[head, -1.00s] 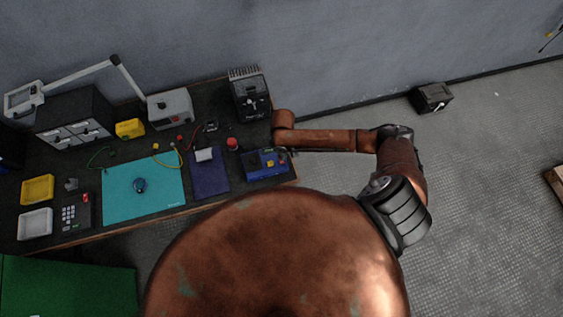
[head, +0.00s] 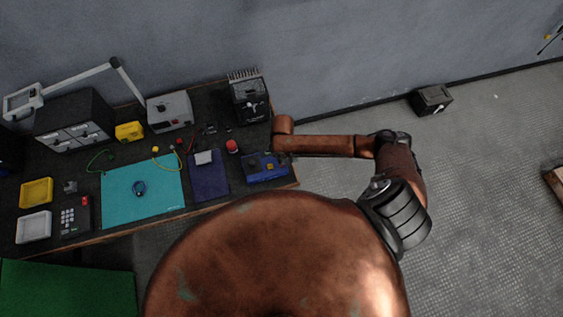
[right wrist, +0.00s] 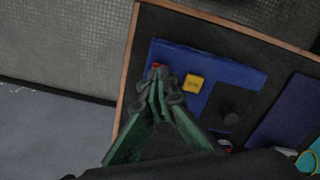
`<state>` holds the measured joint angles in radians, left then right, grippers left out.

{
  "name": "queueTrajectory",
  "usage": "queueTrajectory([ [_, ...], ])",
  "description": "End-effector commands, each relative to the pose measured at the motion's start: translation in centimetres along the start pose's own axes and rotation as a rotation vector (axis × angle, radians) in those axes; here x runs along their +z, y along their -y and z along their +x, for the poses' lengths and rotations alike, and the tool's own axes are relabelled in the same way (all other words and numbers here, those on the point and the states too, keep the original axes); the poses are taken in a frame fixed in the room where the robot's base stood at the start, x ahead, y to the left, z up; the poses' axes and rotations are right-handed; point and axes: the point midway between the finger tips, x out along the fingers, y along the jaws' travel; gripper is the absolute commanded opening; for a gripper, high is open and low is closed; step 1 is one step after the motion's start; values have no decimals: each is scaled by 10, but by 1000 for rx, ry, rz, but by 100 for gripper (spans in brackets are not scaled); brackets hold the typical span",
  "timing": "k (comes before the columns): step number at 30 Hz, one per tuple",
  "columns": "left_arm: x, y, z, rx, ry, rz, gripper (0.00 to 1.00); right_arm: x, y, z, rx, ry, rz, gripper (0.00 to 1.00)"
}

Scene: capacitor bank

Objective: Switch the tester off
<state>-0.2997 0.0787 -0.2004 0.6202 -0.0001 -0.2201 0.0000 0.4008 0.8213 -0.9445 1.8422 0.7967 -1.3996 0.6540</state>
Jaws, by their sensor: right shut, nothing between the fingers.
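The tester is a blue box (head: 262,170) at the right end of the bench. My right gripper (right wrist: 160,78) has green fingers with dark tips drawn together, empty. The tips lie over the red part and partly hide it; I cannot tell whether they touch it. In the head view the right gripper is barely visible by the tester. My left gripper is not in view.
A turquoise mat (head: 150,190) and a dark blue pad (head: 208,180) lie left of the tester. A red round thing (head: 232,146) and a black finned unit (head: 248,102) stand behind it. The floor right of the bench is clear near the arm.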

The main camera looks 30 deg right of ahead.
Motion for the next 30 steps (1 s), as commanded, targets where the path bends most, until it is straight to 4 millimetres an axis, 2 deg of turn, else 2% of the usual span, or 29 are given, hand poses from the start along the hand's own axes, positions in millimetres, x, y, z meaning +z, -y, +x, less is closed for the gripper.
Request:
queueTrajectory([
  [30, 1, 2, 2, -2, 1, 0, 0, 0, 0, 5, 0, 0, 0, 0],
])
